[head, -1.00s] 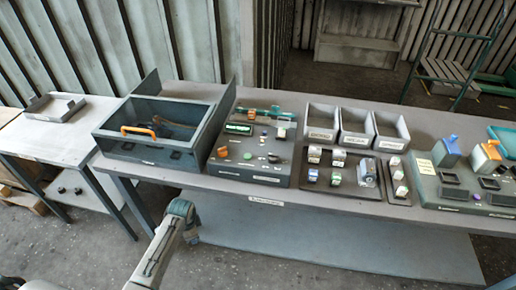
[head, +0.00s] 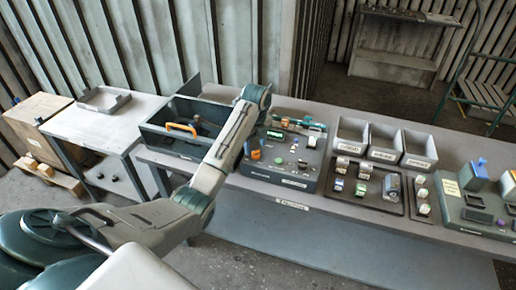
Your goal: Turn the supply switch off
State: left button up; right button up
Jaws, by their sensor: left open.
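The control panel (head: 262,172) stands on the long table as a grey box with a sloped face. It carries a small green display (head: 275,134), an orange knob (head: 255,154) at its left and several small buttons and labels. I cannot tell which of its controls is the supply switch, or its position. My left arm reaches up from the lower left, and its forearm covers the panel's left edge. My left gripper (head: 248,147) is open, small and mostly hidden by the forearm, close to the orange knob. I cannot tell whether it touches. My right gripper is out of view.
A side table (head: 98,127) is at the left.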

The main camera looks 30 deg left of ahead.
aim_at(256, 151)
pick_arm(q)
jog(key=w+r+m, duration=0.1)
jog(key=w+a+r+m, duration=0.1)
jog(key=w+r+b, duration=0.1)
jog(key=shift+a+m+h, duration=0.3)
jog(key=shift+a+m, duration=0.05)
jog(key=shift+m, duration=0.05)
notch_tip(256, 151, down, 8)
jog(key=p, duration=0.3)
jog(key=shift+r, duration=0.25)
jog(key=shift+f, duration=0.4)
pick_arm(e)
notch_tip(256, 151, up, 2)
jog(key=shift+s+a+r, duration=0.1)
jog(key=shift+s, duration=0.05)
pick_arm(q)
jog(key=c, duration=1)
jog(key=shift+o, duration=0.2)
